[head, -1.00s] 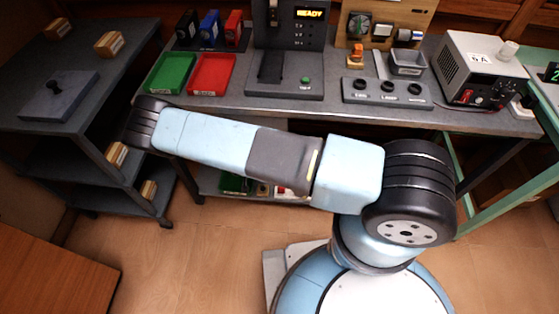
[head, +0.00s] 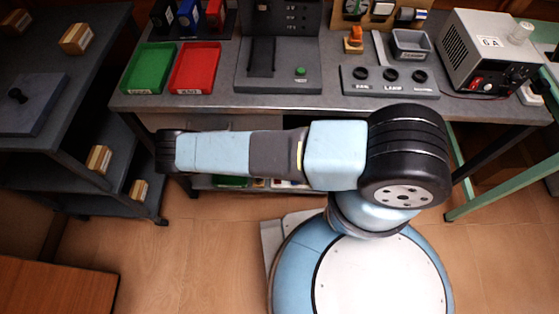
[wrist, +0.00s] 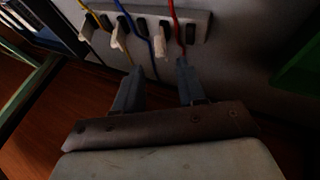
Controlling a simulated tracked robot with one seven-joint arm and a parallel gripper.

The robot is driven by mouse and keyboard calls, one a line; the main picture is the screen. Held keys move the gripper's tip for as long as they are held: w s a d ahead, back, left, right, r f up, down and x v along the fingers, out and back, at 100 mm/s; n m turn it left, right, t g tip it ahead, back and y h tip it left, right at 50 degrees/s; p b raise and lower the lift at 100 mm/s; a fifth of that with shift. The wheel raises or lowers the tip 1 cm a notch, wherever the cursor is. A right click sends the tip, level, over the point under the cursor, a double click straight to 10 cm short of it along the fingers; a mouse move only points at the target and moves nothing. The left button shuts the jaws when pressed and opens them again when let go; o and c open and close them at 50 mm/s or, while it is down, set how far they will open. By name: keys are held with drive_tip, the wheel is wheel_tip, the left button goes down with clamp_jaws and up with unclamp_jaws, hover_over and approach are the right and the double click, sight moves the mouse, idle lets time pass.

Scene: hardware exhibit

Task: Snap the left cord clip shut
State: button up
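In the wrist view, a grey strip (wrist: 150,12) holds several dark slots with a yellow cord (wrist: 92,14), a blue cord (wrist: 133,22) and a red cord (wrist: 175,18) running past it. The left cord clip (wrist: 88,27) has a pale flap sticking out beside the yellow cord. A middle pale flap (wrist: 119,34) and a right pale flap (wrist: 159,45) also stick out. My gripper (wrist: 158,68) is open and empty, its fingers apart just in front of the right part of the strip. The left clip is up and left of my left finger. The head view does not show the clips or fingers.
The workbench (head: 215,103) carries a green tray (head: 149,68), a red tray (head: 196,68) and a power supply (head: 485,52). A dark shelf unit (head: 85,90) stands at left. In the wrist view, a green surface (wrist: 298,65) lies at right. Open floor surrounds my base.

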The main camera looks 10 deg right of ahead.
drive_tip(key=x, duration=0.7)
drive_tip(key=shift+d+f, duration=0.15)
clamp_jaws()
